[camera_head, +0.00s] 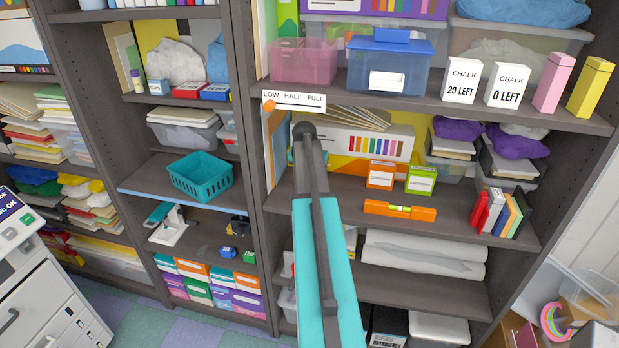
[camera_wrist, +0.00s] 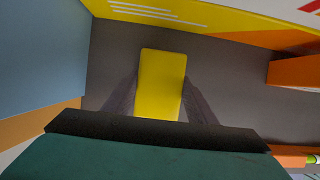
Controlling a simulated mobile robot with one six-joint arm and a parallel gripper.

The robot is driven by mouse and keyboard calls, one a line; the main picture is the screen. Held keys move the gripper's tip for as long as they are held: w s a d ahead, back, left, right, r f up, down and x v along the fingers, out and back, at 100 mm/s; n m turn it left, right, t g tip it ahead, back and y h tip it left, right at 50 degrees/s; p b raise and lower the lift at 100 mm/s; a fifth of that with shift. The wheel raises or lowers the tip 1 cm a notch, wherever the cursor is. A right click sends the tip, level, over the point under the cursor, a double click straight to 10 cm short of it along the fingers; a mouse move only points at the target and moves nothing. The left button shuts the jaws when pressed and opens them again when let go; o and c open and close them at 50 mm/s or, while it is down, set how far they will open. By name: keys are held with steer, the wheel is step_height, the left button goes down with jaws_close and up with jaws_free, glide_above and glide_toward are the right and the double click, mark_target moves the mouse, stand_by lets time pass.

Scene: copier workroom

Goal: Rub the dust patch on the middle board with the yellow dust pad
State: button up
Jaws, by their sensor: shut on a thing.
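The yellow dust pad (camera_wrist: 162,75) is a plain yellow block between the two dark fingers of my gripper (camera_wrist: 161,98) in the wrist view. The gripper is shut on it. Past the pad is a grey-brown surface, seemingly the middle board (camera_wrist: 228,75); I cannot tell whether the pad touches it. In the head view the middle board (camera_head: 455,222) is a dark shelf of the right-hand unit. My arm reaches over its left part and hides the gripper and pad there. I make out no dust patch in either view; it may be hidden.
An orange level (camera_head: 400,210) lies on the board, with orange (camera_head: 381,175) and green (camera_head: 421,180) boxes behind it. Several books (camera_head: 500,212) stand at the right. A "LOW HALF FULL" label (camera_head: 293,101) hangs at the upper board's edge. In the wrist view a yellow surface (camera_wrist: 200,15) rises beyond the pad.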

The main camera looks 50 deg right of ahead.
steer(key=shift+s+d, duration=0.4)
steer(key=shift+s, duration=0.3)
steer(key=shift+s+d, duration=0.35)
steer(key=shift+s, duration=0.35)
steer(key=shift+s+d, duration=0.4)
steer(key=shift+s, duration=0.3)
steer(key=shift+w+a, duration=0.1)
steer(key=shift+w, duration=0.1)
steer(key=shift+w+a+p, duration=0.15)
steer(key=shift+w+a, duration=0.25)
steer(key=shift+w, duration=0.35)
steer(key=shift+w+a+p, duration=0.1)
steer(key=shift+w+a, duration=0.25)
steer(key=shift+w, duration=0.35)
steer(key=shift+w+a+p, duration=0.15)
steer(key=shift+w+a, duration=0.25)
steer(key=shift+w, duration=0.35)
steer(key=shift+w+a, duration=0.4)
steer(key=shift+w, duration=0.35)
steer(key=shift+w+a, duration=0.4)
steer(key=shift+w, duration=0.35)
steer(key=shift+w+a, duration=0.4)
steer(key=shift+w, duration=0.35)
steer(key=shift+r+p, duration=0.65)
steer(key=shift+r, duration=0.1)
